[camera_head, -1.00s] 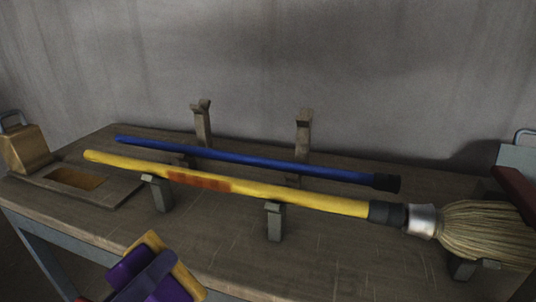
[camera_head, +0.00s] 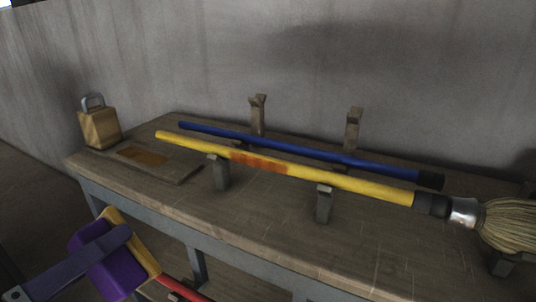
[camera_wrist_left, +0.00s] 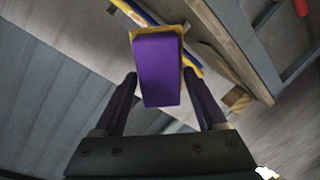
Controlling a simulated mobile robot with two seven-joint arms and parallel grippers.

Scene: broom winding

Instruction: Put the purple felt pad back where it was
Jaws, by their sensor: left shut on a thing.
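The purple felt pad (camera_head: 117,274) has a yellow backing (camera_head: 135,245). It is in my left gripper (camera_head: 105,258), at the lower left of the head view, in front of the table and apart from it. In the left wrist view the pad (camera_wrist_left: 157,72) sits between the two dark fingers (camera_wrist_left: 160,85), its yellow edge behind it. The gripper is shut on it. A flat board (camera_head: 182,173) with an orange-brown patch (camera_head: 143,157) lies on the table's left end. My right gripper is out of view.
A wooden block with a metal handle (camera_head: 99,129) stands at the table's left end. A yellow broom (camera_head: 350,184) rests on low supports, with a blue pole (camera_head: 300,153) behind it. The table's front strip (camera_head: 265,222) is clear. Something red (camera_head: 183,289) shows below the table.

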